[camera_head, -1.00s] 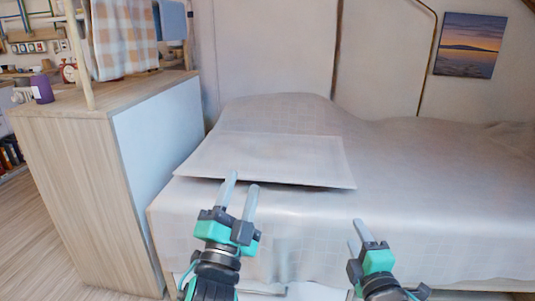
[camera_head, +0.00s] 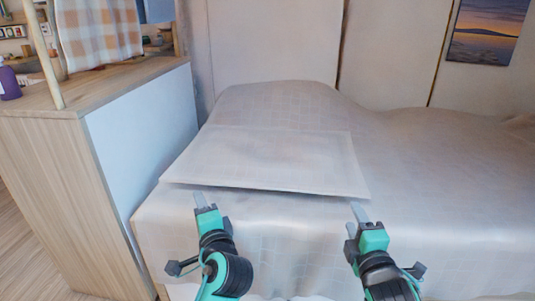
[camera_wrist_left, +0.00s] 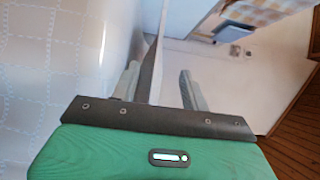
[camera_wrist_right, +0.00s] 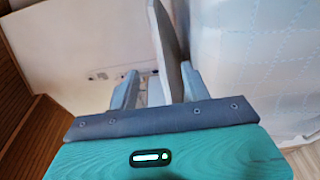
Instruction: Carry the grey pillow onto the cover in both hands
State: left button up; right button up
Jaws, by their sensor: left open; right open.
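The grey pillow (camera_head: 265,163) lies flat and thin on the pale cover (camera_head: 440,190) of the bed, near its left end, with its near edge facing me. My left gripper (camera_head: 200,199) is open at the left part of that near edge. In the left wrist view the pillow's edge (camera_wrist_left: 152,72) stands between the two spread fingers (camera_wrist_left: 160,88). My right gripper (camera_head: 358,211) is open at the near right corner. In the right wrist view the pillow's edge (camera_wrist_right: 166,45) runs between its fingers (camera_wrist_right: 157,88). Whether any finger touches the pillow I cannot tell.
A wooden cabinet (camera_head: 60,150) with a pale side panel stands close on the left of the bed. A purple bottle (camera_head: 9,82) and a checkered cloth (camera_head: 97,30) are on it. The cover to the right of the pillow is clear. A picture (camera_head: 483,32) hangs behind.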

aim_at(191, 183)
pick_arm(q)
jog(key=x, duration=1.3)
jog(key=shift+w+a, duration=0.1)
jog(key=shift+w, duration=0.1)
pick_arm(e)
jog(key=w, duration=0.4)
jog(key=w+a, duration=0.1)
jog(key=w, duration=0.8)
jog(key=shift+w+a, duration=0.25)
jog(key=shift+a, duration=0.1)
pick_arm(q)
jog(key=shift+c, duration=0.4)
pick_arm(e)
jog(key=shift+c, duration=0.5)
pick_arm(q)
grip_shut()
pick_arm(e)
grip_shut()
